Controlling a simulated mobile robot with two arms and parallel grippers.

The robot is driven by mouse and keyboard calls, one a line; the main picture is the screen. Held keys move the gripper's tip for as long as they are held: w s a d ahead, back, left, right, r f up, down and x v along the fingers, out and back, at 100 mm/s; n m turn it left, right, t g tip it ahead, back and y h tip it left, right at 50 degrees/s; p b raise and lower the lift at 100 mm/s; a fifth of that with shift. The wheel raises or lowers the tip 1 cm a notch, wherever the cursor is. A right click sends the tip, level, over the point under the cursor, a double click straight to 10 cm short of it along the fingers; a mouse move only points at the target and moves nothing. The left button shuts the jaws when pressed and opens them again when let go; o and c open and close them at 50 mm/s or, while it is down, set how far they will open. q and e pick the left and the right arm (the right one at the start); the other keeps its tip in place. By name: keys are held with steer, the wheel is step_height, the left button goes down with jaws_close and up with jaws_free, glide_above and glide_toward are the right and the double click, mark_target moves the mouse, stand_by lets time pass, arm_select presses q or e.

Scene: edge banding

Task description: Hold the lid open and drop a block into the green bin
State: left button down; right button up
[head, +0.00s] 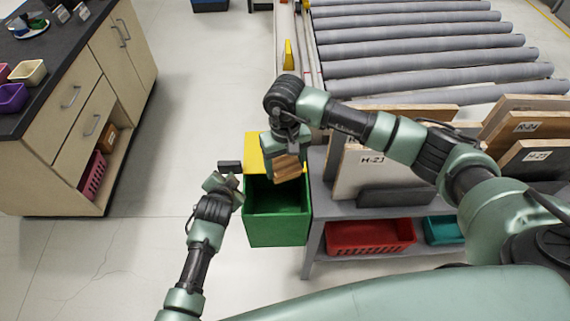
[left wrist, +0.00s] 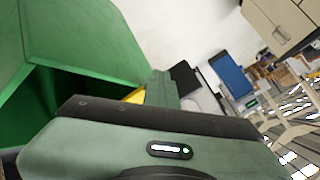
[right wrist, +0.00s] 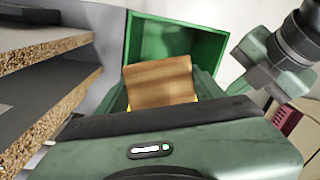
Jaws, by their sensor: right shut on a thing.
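The green bin (head: 277,228) stands on the floor at the centre of the head view, its opening showing. Its yellow lid (head: 254,155) is open at the far side of the opening. My right gripper (head: 286,156) is shut on a brown wooden block (head: 288,171), held above the bin's opening. The right wrist view shows the block (right wrist: 160,80) in front of the bin (right wrist: 178,40).
A grey rack (head: 312,205) with upright boards stands right of the bin, with a red tray (head: 370,236) on its lower shelf. A roller conveyor (head: 420,45) lies behind. A cabinet (head: 75,110) stands at left, with clear floor between it and the bin.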

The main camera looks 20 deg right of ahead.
steer(key=shift+f, duration=0.1)
stand_by(0.5)
steer(key=shift+f, duration=1.65)
steer(key=o, duration=1.9)
steer(key=shift+r, duration=6)
